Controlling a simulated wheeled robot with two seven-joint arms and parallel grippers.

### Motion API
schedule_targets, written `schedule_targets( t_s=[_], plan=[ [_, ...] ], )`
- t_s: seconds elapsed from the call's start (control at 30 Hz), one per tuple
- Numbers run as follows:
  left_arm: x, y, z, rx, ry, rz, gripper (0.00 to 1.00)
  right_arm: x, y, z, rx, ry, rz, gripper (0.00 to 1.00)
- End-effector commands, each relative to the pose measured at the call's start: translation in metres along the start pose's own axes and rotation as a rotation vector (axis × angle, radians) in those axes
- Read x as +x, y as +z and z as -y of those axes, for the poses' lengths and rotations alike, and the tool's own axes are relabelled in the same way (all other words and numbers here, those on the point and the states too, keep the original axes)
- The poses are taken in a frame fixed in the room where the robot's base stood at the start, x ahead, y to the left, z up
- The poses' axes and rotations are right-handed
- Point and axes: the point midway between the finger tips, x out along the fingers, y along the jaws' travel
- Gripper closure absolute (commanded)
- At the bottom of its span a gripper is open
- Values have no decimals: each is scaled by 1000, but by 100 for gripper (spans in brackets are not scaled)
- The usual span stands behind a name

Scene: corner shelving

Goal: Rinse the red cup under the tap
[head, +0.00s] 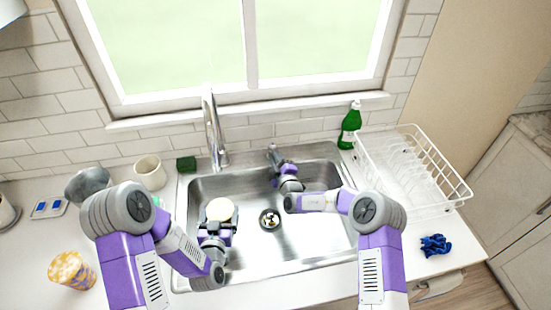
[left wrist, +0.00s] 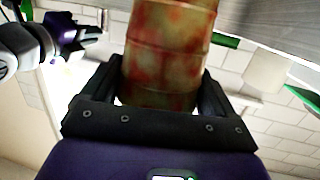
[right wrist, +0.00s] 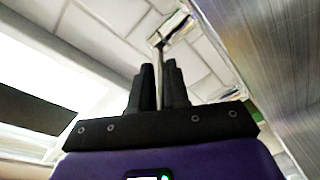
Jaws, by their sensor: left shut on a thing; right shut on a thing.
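The red cup shows in the left wrist view (left wrist: 168,50) as a mottled red and tan ribbed body. My left gripper (head: 217,226) is shut around its side. In the head view its pale top (head: 220,210) faces up over the left part of the sink (head: 310,255). The chrome tap (head: 213,135) stands behind the sink, farther back than the cup; I see no water. My right gripper (head: 276,160) is at the sink's back edge, right of the tap. In the right wrist view its fingers (right wrist: 158,75) close on a thin metal stem (right wrist: 159,48), seemingly the tap handle.
On the left are a green sponge (head: 186,164), white cup (head: 150,173), grey bowl (head: 86,184) and yellow patterned cup (head: 72,271).

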Motion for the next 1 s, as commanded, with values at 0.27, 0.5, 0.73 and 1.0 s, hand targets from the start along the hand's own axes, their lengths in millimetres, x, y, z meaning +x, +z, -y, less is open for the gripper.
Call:
schedule_targets(
  t_s=[0.27, 0.5, 0.73, 1.0],
  plan=[
    [1, 8, 0, 0, 0, 0, 40, -1, 8, -3, 4, -45, -68, 100],
    [3, 17, 0, 0, 0, 0, 40, -1, 12, -7, 3, -97, -149, 100],
    [3, 18, 0, 0, 0, 0, 40, -1, 12, -9, 0, -111, -166, 100],
    [3, 18, 0, 0, 0, 0, 40, -1, 12, -9, -1, -110, -165, 73]
  ],
)
